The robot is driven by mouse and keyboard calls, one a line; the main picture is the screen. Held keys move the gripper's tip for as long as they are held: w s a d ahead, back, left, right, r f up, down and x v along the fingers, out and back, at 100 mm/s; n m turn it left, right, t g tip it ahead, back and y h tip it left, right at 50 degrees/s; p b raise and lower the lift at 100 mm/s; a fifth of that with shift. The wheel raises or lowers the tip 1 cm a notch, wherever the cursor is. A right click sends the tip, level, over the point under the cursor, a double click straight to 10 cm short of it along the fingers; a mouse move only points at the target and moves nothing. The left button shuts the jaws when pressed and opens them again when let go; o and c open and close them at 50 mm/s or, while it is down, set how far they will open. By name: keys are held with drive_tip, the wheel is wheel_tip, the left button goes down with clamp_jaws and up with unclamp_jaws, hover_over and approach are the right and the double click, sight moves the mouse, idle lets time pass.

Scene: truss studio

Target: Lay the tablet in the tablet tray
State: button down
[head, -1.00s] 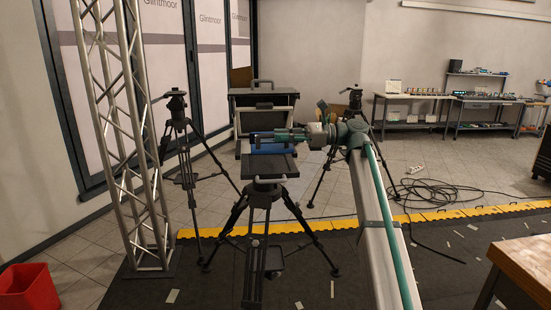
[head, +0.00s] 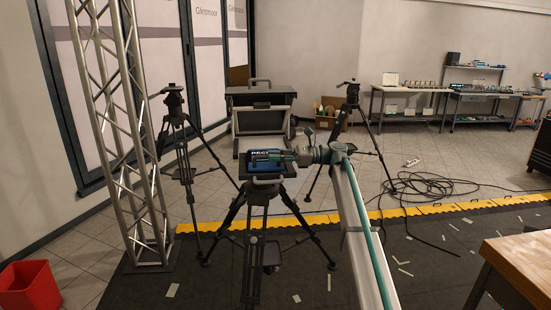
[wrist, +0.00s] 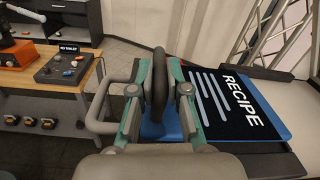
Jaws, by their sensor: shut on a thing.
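The tablet (head: 264,160) has a blue case and a dark screen marked RECIPE; it shows large in the wrist view (wrist: 238,108). My gripper (head: 287,156) is shut on its near edge, where a dark upright loop stands between the fingers in the wrist view (wrist: 160,105). The dark tablet tray (head: 268,180) sits on a tripod, with the tablet over it in the head view. In the wrist view a dark tray edge (wrist: 265,162) shows below the tablet. The tablet covers most of the tray, and I cannot tell whether they touch.
A dark equipment case (head: 262,120) stands behind the tripod. Other tripods stand left (head: 178,140) and right (head: 346,125). A metal truss (head: 125,150) rises at left. Cables (head: 430,188) lie on the floor at right. A wooden bench (wrist: 50,75) holds a control box (wrist: 65,65) in the wrist view.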

drive_tip(key=shift+f, duration=0.45)
drive_tip(key=shift+f, duration=0.1)
drive_tip(key=c, duration=1.2)
unclamp_jaws()
drive_tip(key=shift+o, duration=0.2)
